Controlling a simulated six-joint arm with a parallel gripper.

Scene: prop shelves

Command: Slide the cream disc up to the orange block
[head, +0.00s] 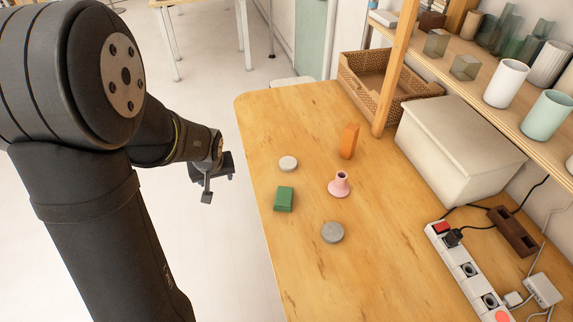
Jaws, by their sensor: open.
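The cream disc (288,163) lies flat on the wooden table (262,105), near its left edge. The orange block (348,141) stands upright to the right of the disc and a little farther back, with bare wood between them. My gripper (217,186) is off the table's left edge, to the left of the disc and apart from it. It is open, with nothing seen between its fingers.
A green block (284,199), a pink flared piece (339,185) and a grey disc (332,232) stand nearer on the table. A shelf post (389,95), a wicker basket (352,82), a lidded box (455,150) and a power strip (466,270) line the right side.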

